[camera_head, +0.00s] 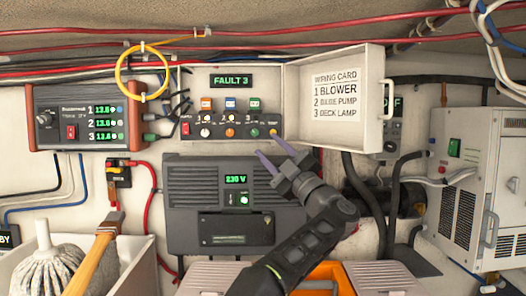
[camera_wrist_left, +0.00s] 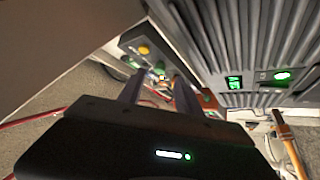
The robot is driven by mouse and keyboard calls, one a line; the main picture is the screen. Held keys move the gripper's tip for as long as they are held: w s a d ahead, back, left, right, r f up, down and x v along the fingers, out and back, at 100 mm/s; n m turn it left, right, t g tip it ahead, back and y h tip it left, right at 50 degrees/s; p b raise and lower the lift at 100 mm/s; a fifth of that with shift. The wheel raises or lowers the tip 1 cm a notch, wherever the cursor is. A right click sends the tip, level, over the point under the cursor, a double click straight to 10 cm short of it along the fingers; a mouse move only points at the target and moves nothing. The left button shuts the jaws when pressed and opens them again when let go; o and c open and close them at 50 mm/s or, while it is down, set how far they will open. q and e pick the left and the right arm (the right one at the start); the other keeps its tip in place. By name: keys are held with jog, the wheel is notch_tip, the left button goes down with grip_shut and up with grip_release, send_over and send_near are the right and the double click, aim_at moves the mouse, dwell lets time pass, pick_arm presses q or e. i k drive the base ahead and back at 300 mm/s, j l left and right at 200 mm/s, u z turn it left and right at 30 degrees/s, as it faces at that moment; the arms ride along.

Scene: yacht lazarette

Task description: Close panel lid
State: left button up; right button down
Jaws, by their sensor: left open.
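The panel box (camera_head: 196,108) is on the back wall, with a green "FAULT 3" display, coloured switches and knobs. Its cream lid (camera_head: 345,128) stands open to the right, showing a "WIRING CARD" list on its inner face and a handle (camera_head: 388,99) on its right edge. My left gripper (camera_head: 271,148) is open and empty, with its fingers at the panel's lower right corner, left of the lid's lower edge. In the left wrist view the fingers (camera_wrist_left: 158,84) are apart, with part of the panel (camera_wrist_left: 128,43) beyond them. My right gripper is out of view.
A dark grey "230 V" unit (camera_head: 190,190) is below the panel. An orange-framed meter box (camera_head: 80,138) is at left and a white cabinet (camera_head: 466,210) at right. A yellow cable loop (camera_head: 119,78) hangs left of the panel. A mop (camera_head: 48,262) and wooden handle (camera_head: 94,258) stand at lower left.

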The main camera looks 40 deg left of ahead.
aim_at(334, 100)
jog(key=k+l, duration=0.8)
